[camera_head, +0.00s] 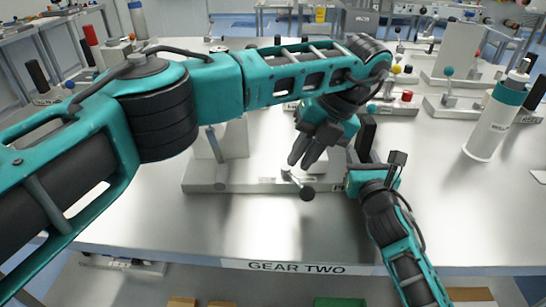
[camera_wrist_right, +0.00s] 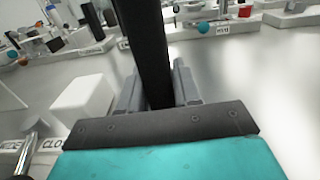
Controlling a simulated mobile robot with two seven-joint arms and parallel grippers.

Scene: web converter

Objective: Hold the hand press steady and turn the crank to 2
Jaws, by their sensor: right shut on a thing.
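The hand press has a white base (camera_head: 230,175) on the metal table, partly hidden behind my left arm. A small crank with a black ball knob (camera_head: 307,193) sticks out at its front. My left gripper (camera_head: 304,155) points down just above the crank, its dark fingers close to it; whether they touch it or how far they are apart is unclear. My right gripper (camera_head: 362,158) is shut on a black upright handle (camera_head: 366,132) at the base's right end. In the right wrist view the black handle (camera_wrist_right: 145,45) stands between the two grey fingers.
A white and teal bottle (camera_head: 490,125) stands at the right. Several small devices with coloured knobs line the back, one with a red cap (camera_head: 407,95). A sign reading GEAR TWO (camera_head: 297,268) is on the table's front edge. The front right of the tabletop is clear.

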